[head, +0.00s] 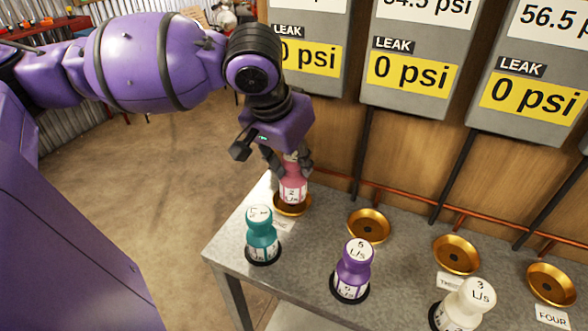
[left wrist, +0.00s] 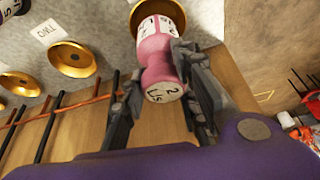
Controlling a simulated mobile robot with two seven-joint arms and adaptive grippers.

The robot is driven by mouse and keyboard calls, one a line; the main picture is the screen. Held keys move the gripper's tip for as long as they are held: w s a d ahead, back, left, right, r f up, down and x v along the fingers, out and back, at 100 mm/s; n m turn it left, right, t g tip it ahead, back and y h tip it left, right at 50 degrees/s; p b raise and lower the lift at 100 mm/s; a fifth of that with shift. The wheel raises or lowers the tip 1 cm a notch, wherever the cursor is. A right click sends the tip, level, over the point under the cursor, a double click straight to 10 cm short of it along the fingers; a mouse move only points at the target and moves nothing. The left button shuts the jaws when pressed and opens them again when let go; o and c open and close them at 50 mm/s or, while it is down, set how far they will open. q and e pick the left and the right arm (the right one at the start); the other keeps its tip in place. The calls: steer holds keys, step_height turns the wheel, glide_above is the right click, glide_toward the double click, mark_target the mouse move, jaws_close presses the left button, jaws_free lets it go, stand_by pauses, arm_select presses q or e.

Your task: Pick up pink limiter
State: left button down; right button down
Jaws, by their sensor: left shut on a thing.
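The pink limiter (head: 292,187), marked 2 L/s, stands upright in or just over the leftmost brass cup (head: 292,209) at the back of the metal table. I cannot tell whether its base touches the cup. My left gripper (head: 288,163) reaches down from above and is shut on its upper part. In the left wrist view the pink limiter (left wrist: 158,52) sits between the two fingers of my left gripper (left wrist: 165,85), with its white 2 L/s top showing. My right gripper is in neither view.
A teal limiter (head: 262,235), a purple limiter (head: 353,268) and a white limiter (head: 463,305) stand along the table's (head: 305,262) front. Empty brass cups (head: 369,226), (head: 456,254) and (head: 551,284) line the back, below the psi gauge panels (head: 410,70) and copper pipe.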

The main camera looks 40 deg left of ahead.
arm_select(q)
steer(key=s+d+r+b, duration=0.5)
steer(key=s+d+r, duration=0.4)
steer(key=s+r, duration=0.1)
steer(key=shift+d+r, duration=0.2)
steer(key=shift+d, duration=0.15)
